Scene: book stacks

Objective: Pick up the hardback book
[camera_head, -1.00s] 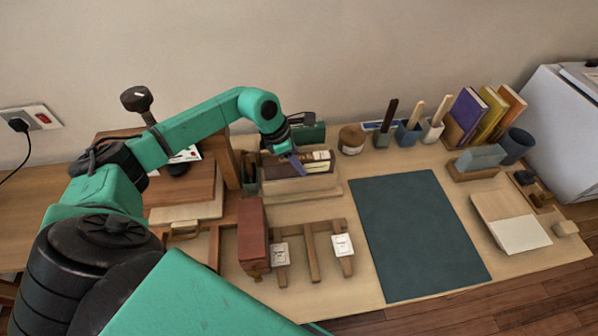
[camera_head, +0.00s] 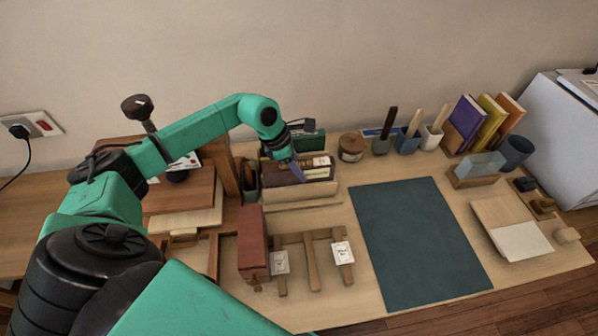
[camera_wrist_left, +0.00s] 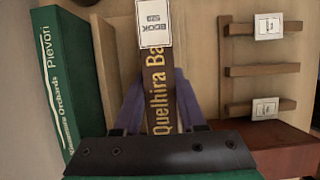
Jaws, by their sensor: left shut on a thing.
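A dark brown book (camera_head: 285,174) with a white label stands in the organiser at the back left of the desk in the head view. In the left wrist view the brown book (camera_wrist_left: 160,85) shows yellow lettering, "Quelhira Ba", below its white label. My left gripper (camera_head: 299,172) reaches down onto it from above. In the wrist view its purple fingers (camera_wrist_left: 159,105) lie one on each side of the book, shut on it. The fingers hide part of its sides. I cannot tell whether the book is raised. My right gripper is out of view.
A green book (camera_head: 310,140) stands close behind; it also shows at left in the wrist view (camera_wrist_left: 66,85). A red-brown box (camera_head: 253,243) and a wooden rack (camera_head: 312,262) with labels lie in front. The dark mat (camera_head: 420,240) is bare.

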